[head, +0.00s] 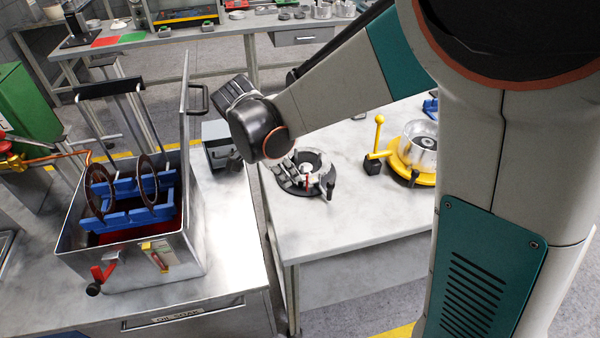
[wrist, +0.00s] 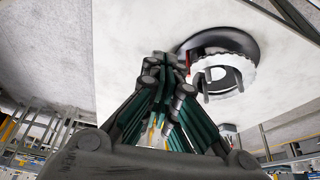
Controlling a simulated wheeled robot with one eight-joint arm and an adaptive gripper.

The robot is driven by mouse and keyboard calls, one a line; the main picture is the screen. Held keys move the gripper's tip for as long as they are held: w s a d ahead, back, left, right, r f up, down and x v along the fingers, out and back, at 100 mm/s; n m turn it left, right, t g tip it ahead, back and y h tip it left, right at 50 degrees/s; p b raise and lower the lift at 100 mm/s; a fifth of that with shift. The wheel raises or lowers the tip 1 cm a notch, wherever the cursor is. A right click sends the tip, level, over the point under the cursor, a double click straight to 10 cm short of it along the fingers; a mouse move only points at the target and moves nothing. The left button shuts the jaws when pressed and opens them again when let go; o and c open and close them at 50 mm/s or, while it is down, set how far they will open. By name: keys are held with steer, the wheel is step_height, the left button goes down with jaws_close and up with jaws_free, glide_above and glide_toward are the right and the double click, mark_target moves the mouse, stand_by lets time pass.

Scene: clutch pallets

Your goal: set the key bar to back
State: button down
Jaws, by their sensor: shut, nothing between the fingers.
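A round fixture with a dark base (head: 328,184) and a pale toothed ring stands on the right-hand bench. A small red mark shows at its front. I cannot tell for certain which part is the key bar. My gripper (head: 288,182) is shut and empty, at the left side of the fixture. In the wrist view my gripper (wrist: 166,62) points at the base's left edge; whether it touches is unclear. The gripper hides part of the fixture in the head view.
A yellow fixture (head: 384,154) with an upright ball-topped handle stands to the right on the same bench. A metal tank (head: 190,262) with a blue rack and brown discs stands on the left bench, its lid raised. Clear bench top lies in front of the round fixture.

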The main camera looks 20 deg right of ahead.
steer(key=b+x, duration=0.3)
steer(key=x, duration=0.6)
steer(key=shift+f, duration=0.35)
steer(key=d+b, duration=0.1)
steer(key=d, duration=0.2)
steer(key=shift+w+d+r, duration=0.1)
steer(key=shift+w+d, duration=0.2)
steer(key=shift+d, duration=0.25)
steer(key=shift+d, duration=0.15)
